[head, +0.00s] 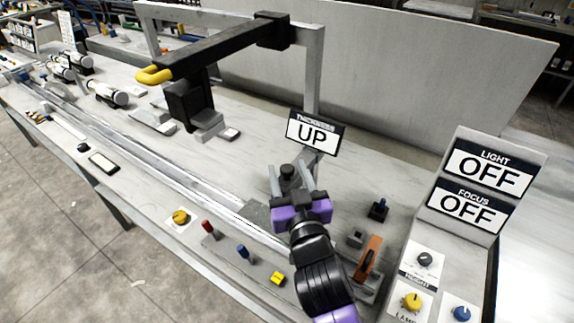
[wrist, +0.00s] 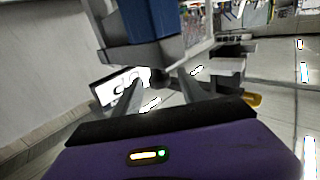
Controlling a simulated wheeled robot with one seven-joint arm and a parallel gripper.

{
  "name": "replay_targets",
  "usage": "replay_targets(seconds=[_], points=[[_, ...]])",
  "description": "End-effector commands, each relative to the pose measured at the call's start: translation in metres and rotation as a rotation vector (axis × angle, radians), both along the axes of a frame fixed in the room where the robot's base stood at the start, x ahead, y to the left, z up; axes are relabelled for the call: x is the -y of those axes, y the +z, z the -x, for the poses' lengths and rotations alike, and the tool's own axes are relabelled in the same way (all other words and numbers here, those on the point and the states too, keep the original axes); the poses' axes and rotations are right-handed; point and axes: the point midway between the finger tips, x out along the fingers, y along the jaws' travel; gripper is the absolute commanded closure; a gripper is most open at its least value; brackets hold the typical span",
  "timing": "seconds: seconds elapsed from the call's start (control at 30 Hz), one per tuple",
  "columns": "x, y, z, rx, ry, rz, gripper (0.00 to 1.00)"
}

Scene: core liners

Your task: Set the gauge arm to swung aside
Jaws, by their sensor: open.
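A long black arm (head: 215,52) with a yellow loop handle (head: 154,75) reaches left from a black block on a grey gantry. It looks like the gauge arm, but no label confirms this. A dark boxy head (head: 190,100) shows below it, over the bench. The thickness sign (head: 313,132) reads UP; it appears tilted in the wrist view (wrist: 128,85). My gripper (head: 289,170) is open near the sign. A dark knob-like part (head: 287,173) shows between its fingers; I cannot tell whether they touch it. My gripper is well right of the yellow handle.
The light sign (head: 491,168) and focus sign (head: 469,208) read OFF. An orange lever (head: 369,257) stands right of my arm. Coloured knobs line the bench's front edge. A tall grey panel (head: 400,70) backs the bench.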

Motion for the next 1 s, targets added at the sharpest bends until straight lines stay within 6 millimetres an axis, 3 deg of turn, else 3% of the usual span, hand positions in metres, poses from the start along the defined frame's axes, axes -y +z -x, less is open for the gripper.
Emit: replay_targets(seconds=[0.13, 0.43, 0.7, 1.0], points=[[-0.0021, 0.0004, -0.0116, 0.000, 0.000, 0.000, 0.51], [-0.0026, -0.0004, -0.0139, 0.000, 0.000, 0.000, 0.51], [-0.0025, -0.0003, -0.0137, 0.000, 0.000, 0.000, 1.00], [-0.0025, -0.0003, -0.0136, 0.000, 0.000, 0.000, 1.00]])
